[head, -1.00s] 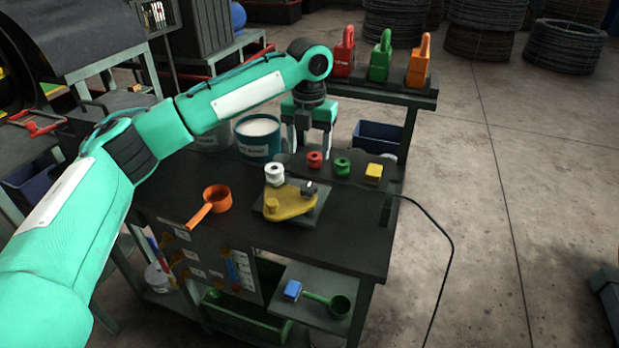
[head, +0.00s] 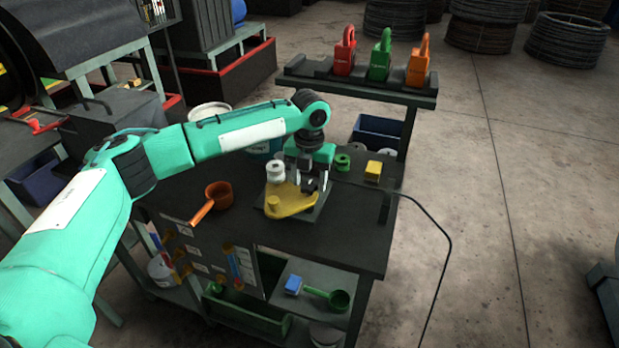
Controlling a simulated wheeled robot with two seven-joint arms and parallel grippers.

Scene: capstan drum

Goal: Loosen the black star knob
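The black star knob (head: 309,186) sits on the right part of the yellow plate (head: 288,203), which lies on a grey base on the dark workbench. My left gripper (head: 310,187) points down over the knob, with its fingers on either side of it and the knob partly hidden. The picture is too small to tell whether the fingers touch the knob or stand apart from it. My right gripper is not in view.
A white spool (head: 275,171) stands just left of my gripper. A green spool (head: 342,162) and a yellow block (head: 373,171) lie to the right. An orange scoop (head: 217,192) lies at the left. The front of the bench is clear.

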